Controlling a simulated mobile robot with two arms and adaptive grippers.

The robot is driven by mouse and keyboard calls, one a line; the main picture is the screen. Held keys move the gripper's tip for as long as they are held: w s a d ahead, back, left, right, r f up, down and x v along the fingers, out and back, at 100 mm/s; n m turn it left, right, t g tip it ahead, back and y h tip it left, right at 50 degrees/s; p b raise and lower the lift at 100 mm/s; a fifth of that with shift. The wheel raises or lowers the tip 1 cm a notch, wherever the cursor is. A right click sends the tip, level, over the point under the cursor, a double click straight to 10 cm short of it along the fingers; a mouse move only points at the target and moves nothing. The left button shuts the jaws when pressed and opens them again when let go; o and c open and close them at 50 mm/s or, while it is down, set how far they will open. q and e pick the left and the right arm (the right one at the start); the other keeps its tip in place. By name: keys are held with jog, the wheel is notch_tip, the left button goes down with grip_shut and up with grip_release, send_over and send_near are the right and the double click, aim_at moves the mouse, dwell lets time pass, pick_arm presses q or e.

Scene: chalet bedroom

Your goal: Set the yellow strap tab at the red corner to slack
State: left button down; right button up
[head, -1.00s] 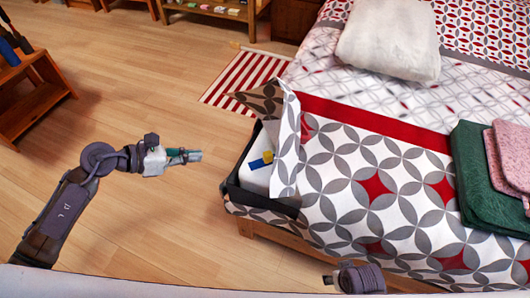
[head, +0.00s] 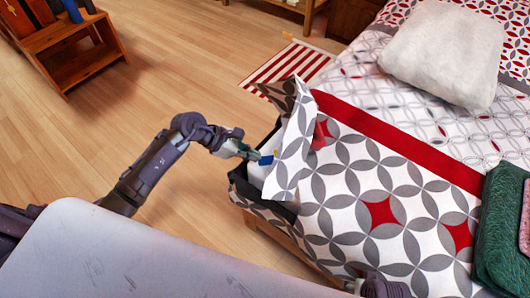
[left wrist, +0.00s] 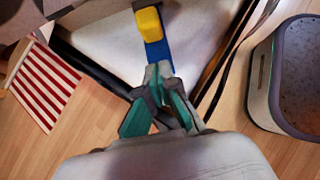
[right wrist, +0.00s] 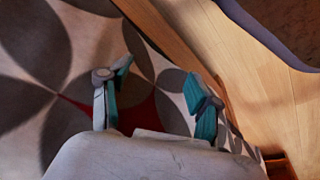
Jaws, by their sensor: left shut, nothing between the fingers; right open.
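The yellow tab (left wrist: 149,24) sits on a blue strap (left wrist: 157,54) over the white mattress corner, near the top of the left wrist view. The blue strap (head: 266,160) also shows in the head view, at the bed's exposed corner. My left gripper (left wrist: 158,70) is shut and empty. Its fingertips overlap the lower end of the blue strap in the left wrist view; I cannot tell if they touch. The tab lies just beyond them. My right gripper (right wrist: 158,75) is open above the patterned bedspread and bed edge, with nothing between its fingers.
The bedspread's folded flap (head: 293,155) stands up beside the exposed corner. The dark bed frame (head: 240,187) borders it. A striped rug (head: 290,65) lies behind. A wooden step stool (head: 75,50) stands far left. The wood floor between is clear.

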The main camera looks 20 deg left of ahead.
aim_at(277, 152)
pick_arm(q)
jog(key=shift+w+d+r, duration=0.1)
jog(key=shift+w+d, duration=0.3)
jog(key=shift+d, duration=0.45)
jog(key=shift+w+d+r, duration=0.1)
jog(key=shift+w+d, duration=0.3)
jog(key=shift+d, duration=0.4)
pick_arm(e)
jog(key=shift+f, duration=0.15)
pick_arm(q)
jog(key=shift+w+d, duration=0.2)
jog(key=shift+d, duration=0.15)
jog(key=shift+w+d, duration=0.4)
jog(key=shift+d, duration=0.6)
pick_arm(e)
jog(key=shift+w+a+r, duration=0.1)
jog(key=shift+r, duration=0.8)
